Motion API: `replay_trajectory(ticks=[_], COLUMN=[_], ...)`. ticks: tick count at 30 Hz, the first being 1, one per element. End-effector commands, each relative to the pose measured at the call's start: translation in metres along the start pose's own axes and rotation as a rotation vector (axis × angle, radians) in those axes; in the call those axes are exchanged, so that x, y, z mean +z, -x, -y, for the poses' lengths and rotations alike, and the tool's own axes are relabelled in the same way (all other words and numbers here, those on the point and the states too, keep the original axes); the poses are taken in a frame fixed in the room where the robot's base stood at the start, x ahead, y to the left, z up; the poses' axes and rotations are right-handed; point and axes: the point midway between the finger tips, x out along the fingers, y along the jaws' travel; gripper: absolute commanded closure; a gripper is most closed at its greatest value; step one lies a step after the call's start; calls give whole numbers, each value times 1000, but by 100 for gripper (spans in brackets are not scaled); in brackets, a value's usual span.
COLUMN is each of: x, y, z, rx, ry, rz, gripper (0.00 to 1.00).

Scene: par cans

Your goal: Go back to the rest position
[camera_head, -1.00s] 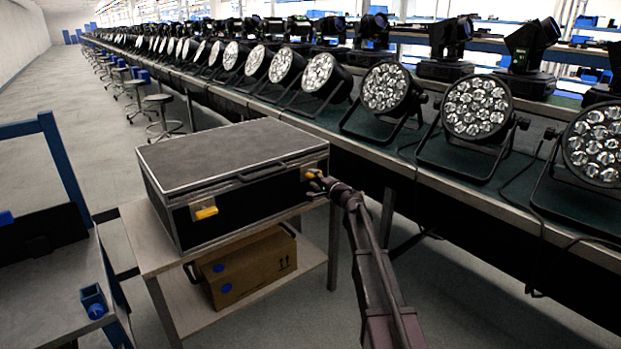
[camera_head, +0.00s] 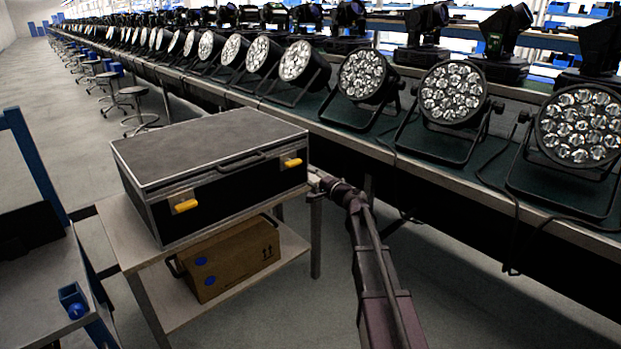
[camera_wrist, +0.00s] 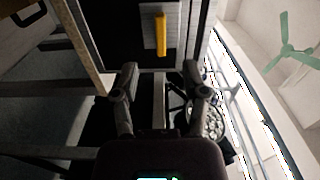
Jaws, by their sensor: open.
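My gripper (camera_wrist: 160,82) is open and empty in the wrist view, its two fingers apart. Ahead of it is the side of the black flight case (camera_wrist: 112,30) with a yellow latch (camera_wrist: 161,34). In the head view my arm reaches up from the bottom, and the gripper (camera_head: 322,180) is small and beside the right end of the flight case (camera_head: 210,152). The case is closed and has two yellow latches, the left one (camera_head: 186,205) and the right one (camera_head: 292,162). The gripper appears apart from the right latch.
The case stands on a two-shelf cart (camera_head: 135,245) with a cardboard box (camera_head: 232,262) on its lower shelf. A long bench (camera_head: 420,178) with a row of par cans (camera_head: 453,93) runs along the right. Stools (camera_head: 132,92) line the aisle. Another table (camera_head: 40,290) is at left.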

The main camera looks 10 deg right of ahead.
Motion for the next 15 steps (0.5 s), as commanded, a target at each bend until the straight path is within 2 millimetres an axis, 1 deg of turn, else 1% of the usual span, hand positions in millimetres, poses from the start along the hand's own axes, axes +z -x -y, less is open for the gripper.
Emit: replay_trajectory(ticks=[5, 8, 11, 14, 15], x=[1, 7, 20, 40, 50], y=[0, 2, 5, 12, 15], z=[0, -3, -8, -18, -23], rx=[2, 14, 44, 94, 120], ry=[2, 16, 50, 104, 130], rz=[2, 16, 46, 96, 122], gripper=[43, 43, 43, 43, 43])
